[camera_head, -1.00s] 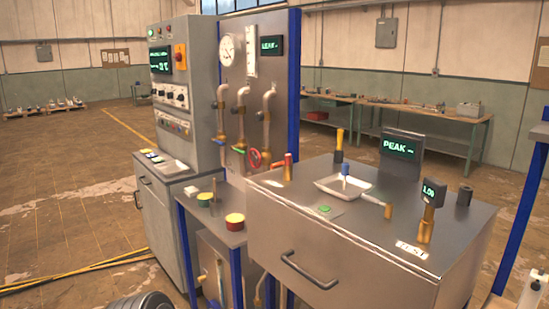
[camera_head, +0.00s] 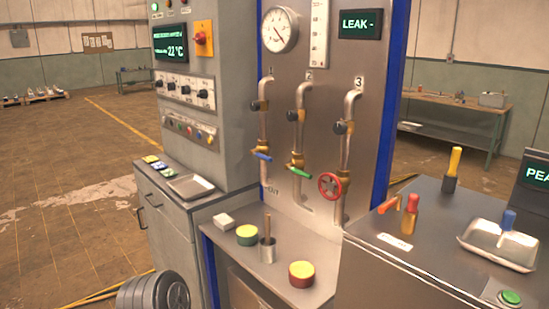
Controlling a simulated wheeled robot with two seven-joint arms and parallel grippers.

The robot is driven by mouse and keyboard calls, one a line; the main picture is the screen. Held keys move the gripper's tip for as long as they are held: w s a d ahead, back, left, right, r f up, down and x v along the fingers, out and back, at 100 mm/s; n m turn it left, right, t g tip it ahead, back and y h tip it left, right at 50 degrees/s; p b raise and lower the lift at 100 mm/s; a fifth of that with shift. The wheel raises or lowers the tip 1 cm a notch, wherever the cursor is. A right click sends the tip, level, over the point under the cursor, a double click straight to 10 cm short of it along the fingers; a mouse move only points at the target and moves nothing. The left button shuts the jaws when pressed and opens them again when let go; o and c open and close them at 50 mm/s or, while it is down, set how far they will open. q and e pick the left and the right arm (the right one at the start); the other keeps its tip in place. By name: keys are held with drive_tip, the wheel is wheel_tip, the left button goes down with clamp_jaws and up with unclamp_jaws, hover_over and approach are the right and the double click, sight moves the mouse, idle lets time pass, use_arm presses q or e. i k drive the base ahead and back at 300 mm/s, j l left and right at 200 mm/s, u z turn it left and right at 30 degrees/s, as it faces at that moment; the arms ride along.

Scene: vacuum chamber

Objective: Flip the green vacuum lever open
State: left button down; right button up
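The green lever (camera_head: 299,171) sits on the middle pipe (camera_head: 298,125), marked 2, on the grey upright panel. Its handle lies across the pipe, sloping slightly down to the right. A blue lever (camera_head: 262,156) is on pipe 1 to its left, and a red handwheel (camera_head: 330,186) is on pipe 3 to its right. Nothing touches the green lever. Neither of my grippers shows in the view.
A worktop (camera_head: 420,205) with red-handled tools stands right. A control cabinet (camera_head: 190,110) stands left. Floor at left is open.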

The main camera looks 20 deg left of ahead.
sight(302, 173)
drive_tip(key=i+j, duration=0.2)
drive_tip(key=j, duration=0.15)
drive_tip(key=i+j, duration=0.15)
drive_tip(key=j, duration=0.25)
drive_tip(key=i+j+z, duration=0.1)
drive_tip(key=j, duration=0.25)
drive_tip(key=j+u, duration=0.15)
drive_tip(key=i+j, duration=0.05)
